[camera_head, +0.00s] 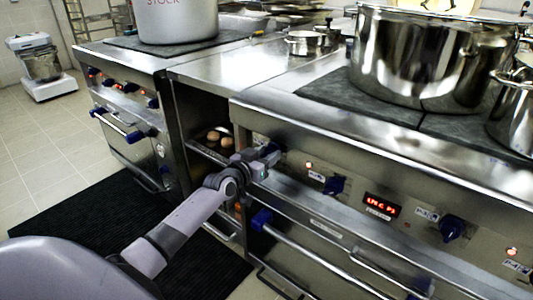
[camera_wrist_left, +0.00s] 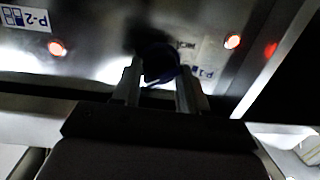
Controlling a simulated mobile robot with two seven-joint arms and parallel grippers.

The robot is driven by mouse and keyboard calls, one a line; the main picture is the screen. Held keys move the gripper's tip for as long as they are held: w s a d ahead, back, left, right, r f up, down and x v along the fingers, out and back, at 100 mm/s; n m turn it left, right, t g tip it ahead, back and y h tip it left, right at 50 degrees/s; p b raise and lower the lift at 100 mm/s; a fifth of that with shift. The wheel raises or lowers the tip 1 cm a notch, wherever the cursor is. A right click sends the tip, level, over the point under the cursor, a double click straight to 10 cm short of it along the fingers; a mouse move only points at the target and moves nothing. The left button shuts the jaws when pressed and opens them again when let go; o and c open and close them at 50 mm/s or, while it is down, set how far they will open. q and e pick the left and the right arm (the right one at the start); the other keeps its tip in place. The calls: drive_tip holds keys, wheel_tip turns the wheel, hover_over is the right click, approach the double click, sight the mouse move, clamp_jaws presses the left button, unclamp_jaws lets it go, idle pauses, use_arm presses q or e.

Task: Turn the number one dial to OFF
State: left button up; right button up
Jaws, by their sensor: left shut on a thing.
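The number one dial is a dark blue knob on the front panel of the near right stove. In the left wrist view the dial (camera_wrist_left: 160,62) sits between my two fingers, with a P-1 label (camera_wrist_left: 204,72) beside it, seen upside down. My left gripper (camera_head: 266,158) is at the left end of the panel and is shut on this dial. The fingers also show in the left wrist view (camera_wrist_left: 158,82). The gripper partly hides the dial in the head view, and I cannot read its setting. My right gripper is in neither view.
A second blue dial (camera_head: 334,185), a red display (camera_head: 382,205) and a third blue dial (camera_head: 451,228) run rightward along the panel. An oven handle (camera_head: 310,256) lies below. A large steel pot (camera_head: 420,62) stands on the stove top. Buns (camera_head: 214,136) sit in an open shelf behind my arm.

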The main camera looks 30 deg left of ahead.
use_arm(q)
drive_tip(key=n, duration=0.3)
drive_tip(key=shift+f+h+b, duration=0.1)
drive_tip(key=shift+h+b, duration=0.2)
drive_tip(key=n+b, duration=0.1)
drive_tip(key=n, duration=0.3)
drive_tip(key=shift+a+h, duration=0.1)
drive_tip(key=shift+h, duration=0.2)
drive_tip(key=shift+n+b, duration=0.45)
drive_tip(key=shift+n, duration=0.25)
drive_tip(key=shift+n+h, duration=0.3)
drive_tip(key=shift+n, duration=0.2)
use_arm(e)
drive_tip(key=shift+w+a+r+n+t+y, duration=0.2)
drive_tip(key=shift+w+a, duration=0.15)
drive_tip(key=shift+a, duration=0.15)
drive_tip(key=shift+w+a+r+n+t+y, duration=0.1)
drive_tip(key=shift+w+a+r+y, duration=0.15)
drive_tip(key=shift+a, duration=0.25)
use_arm(q)
drive_tip(key=shift+n, duration=0.3)
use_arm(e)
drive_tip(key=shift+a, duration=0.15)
use_arm(q)
drive_tip(key=o, duration=1)
drive_tip(key=shift+o, duration=0.2)
drive_tip(key=shift+a, duration=0.1)
drive_tip(key=shift+s, duration=0.1)
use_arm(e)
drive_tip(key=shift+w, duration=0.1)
